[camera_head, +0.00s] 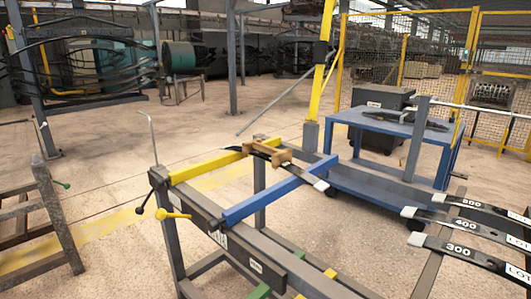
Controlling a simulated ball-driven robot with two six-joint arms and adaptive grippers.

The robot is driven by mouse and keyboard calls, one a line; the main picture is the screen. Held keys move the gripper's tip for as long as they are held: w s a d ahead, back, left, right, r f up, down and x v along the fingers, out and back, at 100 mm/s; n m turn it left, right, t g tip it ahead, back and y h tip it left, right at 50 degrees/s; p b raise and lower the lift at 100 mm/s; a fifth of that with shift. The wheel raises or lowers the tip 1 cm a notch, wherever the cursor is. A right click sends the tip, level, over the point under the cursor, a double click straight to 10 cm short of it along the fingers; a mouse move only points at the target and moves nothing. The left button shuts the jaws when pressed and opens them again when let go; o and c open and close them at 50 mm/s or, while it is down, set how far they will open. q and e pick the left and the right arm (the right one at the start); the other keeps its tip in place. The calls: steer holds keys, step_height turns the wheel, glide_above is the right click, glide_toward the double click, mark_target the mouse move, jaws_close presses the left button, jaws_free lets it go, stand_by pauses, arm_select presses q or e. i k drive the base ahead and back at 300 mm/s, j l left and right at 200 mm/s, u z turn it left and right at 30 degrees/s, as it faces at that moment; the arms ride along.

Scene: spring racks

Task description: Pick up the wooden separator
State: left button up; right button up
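The wooden separator (268,153) is a small light-brown wooden piece in the middle of the head camera view. It sits at the top of the near rack (190,205), at the far end of the yellow bar (208,165). A dark leaf spring (304,175) with a white end lies close to it and runs toward the blue bar (275,192). I cannot tell exactly how the separator touches the spring. Neither of my grippers shows in this view.
A blue table (385,125) with a dark part on top stands behind right. Several numbered springs (463,250) lie on a rack at the right.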

mark_target(279, 157)
steer(key=i+j, duration=0.2)
steer(key=j, duration=0.15)
steer(key=i+j+z, duration=0.2)
steer(key=i+j, duration=0.2)
steer(key=j, duration=0.3)
steer(key=i+j, duration=0.15)
steer(key=j, duration=0.2)
